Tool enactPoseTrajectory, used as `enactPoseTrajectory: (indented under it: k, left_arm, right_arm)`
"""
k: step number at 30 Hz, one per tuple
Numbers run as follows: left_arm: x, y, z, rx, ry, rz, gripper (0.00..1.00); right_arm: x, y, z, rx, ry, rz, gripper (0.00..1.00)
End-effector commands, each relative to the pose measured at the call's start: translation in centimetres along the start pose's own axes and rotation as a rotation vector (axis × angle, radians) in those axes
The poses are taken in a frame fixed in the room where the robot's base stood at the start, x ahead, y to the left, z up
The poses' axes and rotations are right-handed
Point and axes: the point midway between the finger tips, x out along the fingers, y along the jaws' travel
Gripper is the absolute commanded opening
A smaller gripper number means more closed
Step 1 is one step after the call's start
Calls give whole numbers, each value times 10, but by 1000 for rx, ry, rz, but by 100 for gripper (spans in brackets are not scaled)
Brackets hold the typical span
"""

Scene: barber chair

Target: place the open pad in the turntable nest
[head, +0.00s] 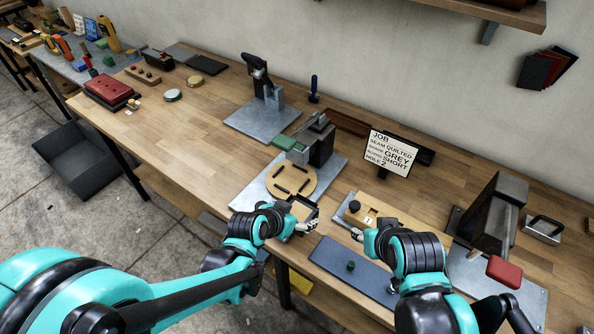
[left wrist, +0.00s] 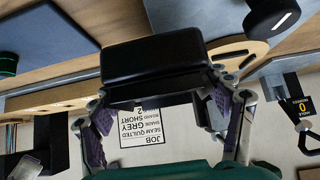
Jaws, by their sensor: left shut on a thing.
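The turntable (head: 291,179) is a round wooden disc with several dark bars on top, on a grey metal plate at mid-table. My left gripper (head: 303,226) is shut on the open pad, just off the disc's near right edge. The pad shows in the left wrist view (left wrist: 155,68) as a glossy black rounded block between the fingers. In the head view (head: 304,209) it shows a dark rim around a paler inside. It is held up, apart from the disc. My right gripper (head: 357,234) is by a wooden block; its jaws are too small to read.
A grey press head (head: 320,140) stands behind the disc. The wooden block (head: 378,212) with a black knob lies right of it, and a dark blue mat (head: 335,262) in front. A job sign (head: 390,152) stands behind. The table's left middle is clear.

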Motion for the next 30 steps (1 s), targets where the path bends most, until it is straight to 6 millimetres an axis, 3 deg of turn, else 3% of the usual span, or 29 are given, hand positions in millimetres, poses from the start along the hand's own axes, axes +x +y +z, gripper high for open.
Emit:
enactPoseTrajectory:
  k: [12,22,28,30]
  left_arm:
    - [58,-71,-56,-3,1,-2,35]
    - [73,-90,-72,-3,1,-3,35]
    - [94,-114,-91,-4,1,-2,35]
    - [102,-112,-80,-3,1,-1,35]
  right_arm:
    - [17,0,12,0,0,0,40]
    - [21,0,15,0,0,0,40]
    - [28,0,20,0,0,0,40]
    - [35,0,25,0,0,0,40]
